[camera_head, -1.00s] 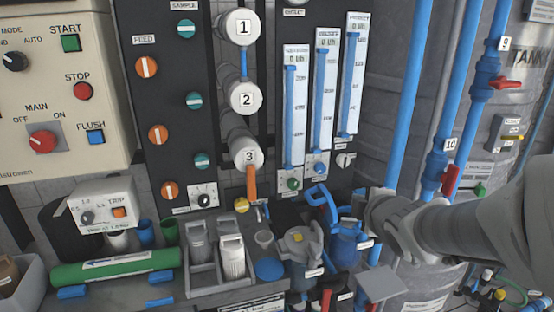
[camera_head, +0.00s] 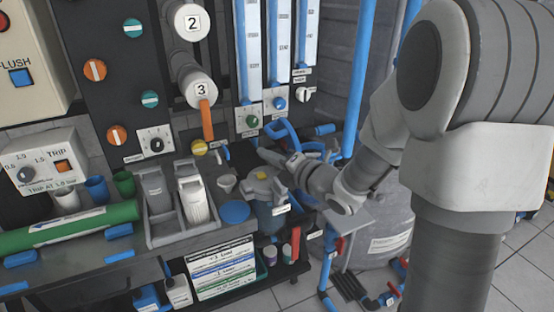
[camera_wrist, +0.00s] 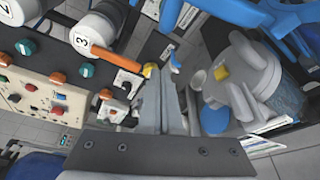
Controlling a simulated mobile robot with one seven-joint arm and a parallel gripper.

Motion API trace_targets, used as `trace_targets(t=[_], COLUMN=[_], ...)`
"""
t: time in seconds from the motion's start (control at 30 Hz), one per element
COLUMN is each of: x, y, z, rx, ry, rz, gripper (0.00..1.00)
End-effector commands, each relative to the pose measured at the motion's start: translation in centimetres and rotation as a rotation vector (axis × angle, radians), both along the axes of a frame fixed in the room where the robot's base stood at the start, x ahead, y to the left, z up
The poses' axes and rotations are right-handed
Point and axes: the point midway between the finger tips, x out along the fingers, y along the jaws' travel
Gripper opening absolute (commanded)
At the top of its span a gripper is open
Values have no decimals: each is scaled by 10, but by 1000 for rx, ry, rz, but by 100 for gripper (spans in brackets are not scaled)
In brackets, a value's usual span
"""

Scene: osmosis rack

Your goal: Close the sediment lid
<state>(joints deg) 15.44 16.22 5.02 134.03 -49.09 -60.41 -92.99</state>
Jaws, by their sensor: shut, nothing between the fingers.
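My gripper (camera_head: 262,153) is shut and empty, just behind and above this top in the head view. In the wrist view its fingers (camera_wrist: 166,78) are together, left of the housing and apart from it.
A blue hooped handle (camera_head: 286,130) rises behind my gripper; the blue part there is mostly hidden. A blue disc (camera_head: 235,212) and a small cup (camera_head: 227,183) lie left of the housing. The panel with an orange lever (camera_head: 207,121) stands close behind.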

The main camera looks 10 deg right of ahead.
Motion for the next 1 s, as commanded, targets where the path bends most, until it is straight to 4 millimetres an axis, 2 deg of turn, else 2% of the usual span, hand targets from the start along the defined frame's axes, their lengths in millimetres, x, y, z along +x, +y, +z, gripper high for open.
trace_targets(t=[0.1, 0.23, 0.3, 0.5, 1.0], x=[23, 43, 45, 48, 48], y=[15, 24, 9, -8, -12], z=[-6, -6, 2, 10, 11], rx=[1, 1, -2, 0, 4], ry=[1, -1, -3, -1, 2], rz=[3, 0, -6, -3, -1], gripper=[0, 0, 0, 0, 0])
